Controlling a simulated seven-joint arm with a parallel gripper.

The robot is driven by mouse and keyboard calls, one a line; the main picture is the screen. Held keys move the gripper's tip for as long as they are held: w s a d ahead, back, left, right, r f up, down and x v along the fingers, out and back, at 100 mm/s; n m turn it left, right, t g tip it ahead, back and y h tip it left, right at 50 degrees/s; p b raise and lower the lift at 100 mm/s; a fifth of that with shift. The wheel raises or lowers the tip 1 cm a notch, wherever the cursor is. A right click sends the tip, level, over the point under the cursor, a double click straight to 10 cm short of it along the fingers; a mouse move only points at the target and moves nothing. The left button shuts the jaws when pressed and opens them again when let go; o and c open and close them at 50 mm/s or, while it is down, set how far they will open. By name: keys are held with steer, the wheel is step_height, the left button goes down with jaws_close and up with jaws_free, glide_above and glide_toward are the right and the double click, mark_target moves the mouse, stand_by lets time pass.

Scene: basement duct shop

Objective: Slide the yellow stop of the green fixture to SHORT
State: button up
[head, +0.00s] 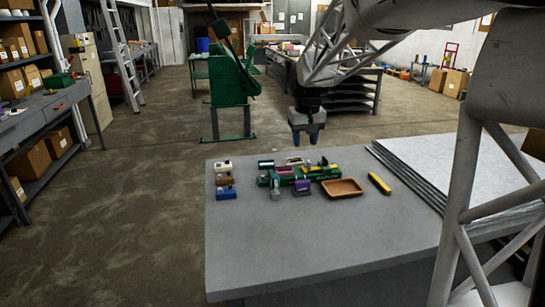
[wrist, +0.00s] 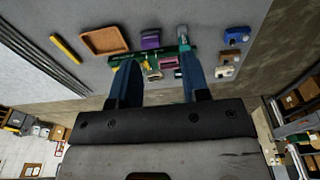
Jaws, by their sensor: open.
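The green fixture (head: 328,173) lies on the grey table. It also shows in the wrist view (wrist: 172,54), partly hidden by my fingers. A small yellow part (head: 307,170), which looks like the stop, sits on it near the middle; in the wrist view a yellow bit (wrist: 146,65) shows just right of my left finger. I cannot read a SHORT mark. My gripper (head: 310,137) points down with blue fingers, above and behind the fixture in the head view. It is open and empty, with fingers spread across the fixture in the wrist view (wrist: 157,60).
A purple block (head: 302,187) and a grey-teal piece (head: 275,191) stand at the fixture's near side. A brown tray (head: 342,188) and a yellow bar (head: 379,183) lie to the right. Blocks, one blue (head: 225,193), stand left. Stacked sheets (head: 460,165) lie far right. The table front is clear.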

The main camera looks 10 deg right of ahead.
steer(key=w+d+f, duration=0.3)
steer(key=w+f, duration=0.1)
steer(key=w, duration=0.5)
steer(key=w+d+f, duration=0.3)
steer(key=w, duration=0.5)
steer(key=g, duration=0.1)
glide_above(309, 161)
steer(key=f, duration=1.2)
steer(key=shift+s+a, duration=0.25)
steer(key=shift+s, duration=0.15)
steer(key=shift+w+d+f, duration=0.25)
steer(key=shift+w+f, duration=0.1)
steer(key=shift+f, duration=0.05)
steer(key=shift+f, duration=3.9)
jaws_close()
